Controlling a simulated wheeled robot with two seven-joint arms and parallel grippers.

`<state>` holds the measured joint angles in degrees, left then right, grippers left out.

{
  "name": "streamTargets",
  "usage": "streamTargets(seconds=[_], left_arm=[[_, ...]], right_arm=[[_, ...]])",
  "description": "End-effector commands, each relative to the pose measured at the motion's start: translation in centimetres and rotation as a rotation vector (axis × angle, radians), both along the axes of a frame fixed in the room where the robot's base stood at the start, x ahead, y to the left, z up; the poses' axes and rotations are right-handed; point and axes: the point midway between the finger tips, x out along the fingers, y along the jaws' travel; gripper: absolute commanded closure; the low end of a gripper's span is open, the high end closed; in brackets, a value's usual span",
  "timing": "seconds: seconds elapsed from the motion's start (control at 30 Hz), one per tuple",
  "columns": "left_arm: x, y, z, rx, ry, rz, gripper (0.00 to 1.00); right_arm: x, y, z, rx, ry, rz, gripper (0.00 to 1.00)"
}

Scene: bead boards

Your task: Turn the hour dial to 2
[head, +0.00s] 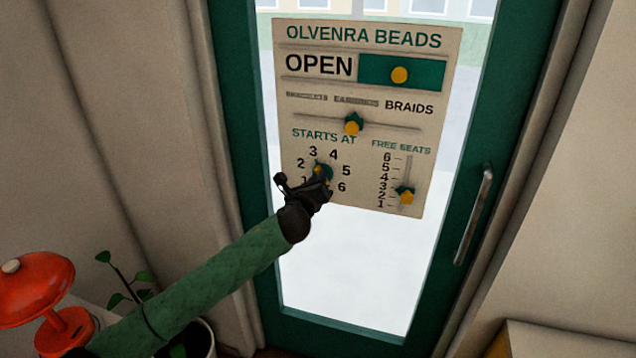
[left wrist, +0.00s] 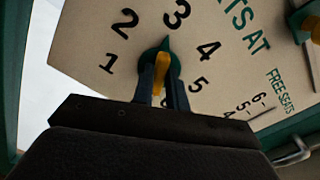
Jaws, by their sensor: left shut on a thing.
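The hour dial (head: 322,170) is a round green knob with a yellow grip under "STARTS AT" on the hanging sign (head: 350,152). Numbers 1 to 6 ring it. In the left wrist view, the dial's green pointer tip (left wrist: 167,44) points up toward the 3. My left gripper (head: 322,183) reaches in from the lower left and covers the dial's lower part. In the left wrist view its fingers (left wrist: 161,90) are shut on the dial's yellow grip (left wrist: 161,72), one on each side. My right gripper is not in view.
The sign hangs on a green-framed glass door (head: 350,280) with a metal handle (head: 474,215). A category slider (head: 353,124) sits above the dial, and a free-seats slider (head: 405,195) to its right. A red lamp (head: 38,285) and a plant (head: 125,275) stand at lower left.

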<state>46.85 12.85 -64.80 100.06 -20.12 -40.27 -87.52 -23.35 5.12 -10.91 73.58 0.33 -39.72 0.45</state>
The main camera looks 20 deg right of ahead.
Motion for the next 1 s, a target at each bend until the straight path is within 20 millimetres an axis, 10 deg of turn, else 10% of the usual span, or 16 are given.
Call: streamTargets(seconds=[1.0], left_arm=[[0.3, 0.3, -0.3, -0.635, 0.428, 0.004, 1.0]], right_arm=[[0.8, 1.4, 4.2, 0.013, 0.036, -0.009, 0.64]])
